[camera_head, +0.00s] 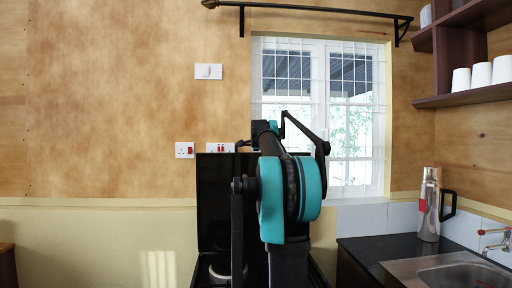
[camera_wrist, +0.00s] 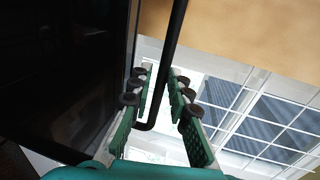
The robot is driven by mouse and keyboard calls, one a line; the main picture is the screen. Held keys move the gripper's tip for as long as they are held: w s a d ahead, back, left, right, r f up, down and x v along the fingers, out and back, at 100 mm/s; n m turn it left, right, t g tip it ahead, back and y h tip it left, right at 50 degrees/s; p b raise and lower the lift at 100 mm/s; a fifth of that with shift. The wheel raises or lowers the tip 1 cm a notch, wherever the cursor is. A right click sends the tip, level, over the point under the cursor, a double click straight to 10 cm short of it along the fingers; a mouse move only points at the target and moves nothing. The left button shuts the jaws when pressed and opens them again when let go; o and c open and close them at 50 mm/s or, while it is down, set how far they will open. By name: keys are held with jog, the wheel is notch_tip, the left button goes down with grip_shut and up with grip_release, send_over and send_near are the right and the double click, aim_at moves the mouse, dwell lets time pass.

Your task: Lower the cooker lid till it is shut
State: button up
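The cooker lid (camera_head: 214,185) is a black panel standing upright at the back of the cooker, against the wall, in the head view. In the wrist view the lid (camera_wrist: 60,70) is the dark glossy surface filling the left side. A black bar with a bent end, apparently the lid's handle (camera_wrist: 174,50), runs along the lid's edge. My gripper (camera_wrist: 159,82) is open, with its green fingers on either side of this bar; I cannot tell whether they touch it.
The cooker top (camera_head: 205,268) is mostly hidden by my arm. To the right are a dark counter (camera_head: 365,250), a steel flask (camera_head: 429,205) and a sink (camera_head: 460,274). A window (camera_head: 350,120) is behind. A shelf (camera_head: 470,97) with white cups is at upper right.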

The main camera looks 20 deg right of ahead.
jog(key=shift+w, duration=0.35)
grip_shut()
